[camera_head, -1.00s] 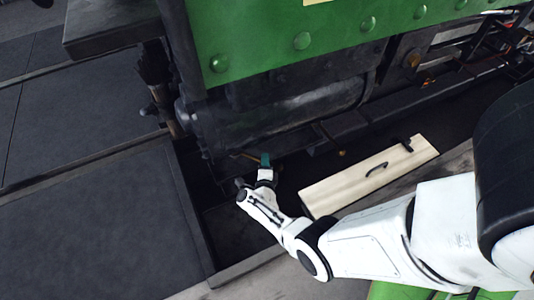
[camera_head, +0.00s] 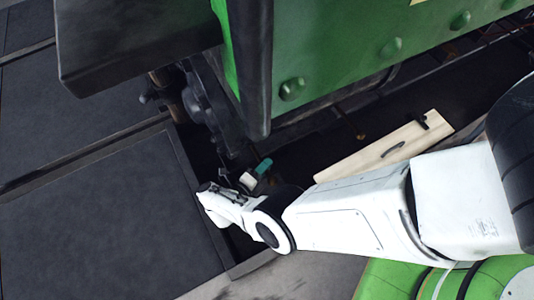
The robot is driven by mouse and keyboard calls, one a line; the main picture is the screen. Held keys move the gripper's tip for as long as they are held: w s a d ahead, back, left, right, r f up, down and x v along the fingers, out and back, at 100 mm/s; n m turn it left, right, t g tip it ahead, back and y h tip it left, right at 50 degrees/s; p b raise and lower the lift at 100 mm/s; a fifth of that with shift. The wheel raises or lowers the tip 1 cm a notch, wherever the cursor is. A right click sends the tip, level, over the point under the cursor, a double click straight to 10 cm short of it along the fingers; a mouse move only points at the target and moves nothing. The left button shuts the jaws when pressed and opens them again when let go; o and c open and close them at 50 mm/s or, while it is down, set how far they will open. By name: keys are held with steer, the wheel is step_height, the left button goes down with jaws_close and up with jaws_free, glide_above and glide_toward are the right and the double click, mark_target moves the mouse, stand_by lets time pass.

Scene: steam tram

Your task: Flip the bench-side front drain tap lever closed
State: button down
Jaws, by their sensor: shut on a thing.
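My gripper (camera_head: 262,167) is at the end of my white arm, low beside the dark underside of the tram, below the corner of the green panel (camera_head: 350,55). Its teal tip points up and to the right. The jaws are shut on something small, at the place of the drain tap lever. The lever itself is too dark and too covered to make out, so its angle cannot be told. Dark pipework (camera_head: 205,110) stands just up and left of my gripper.
A pale wooden board (camera_head: 385,152) with a dark handle lies right of my gripper, behind my forearm. A dark beam (camera_head: 135,50) juts out at upper left. Dark floor plates (camera_head: 100,215) fill the left, with a raised edge near my wrist.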

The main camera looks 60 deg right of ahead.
steer(key=shift+w+a+g, duration=0.15)
steer(key=shift+g, duration=0.15)
steer(key=c, duration=1.1)
jaws_free()
steer(key=b+v, duration=0.1)
steer(key=v, duration=0.9)
steer(key=shift+a+r, duration=0.15)
steer(key=shift+a, duration=0.2)
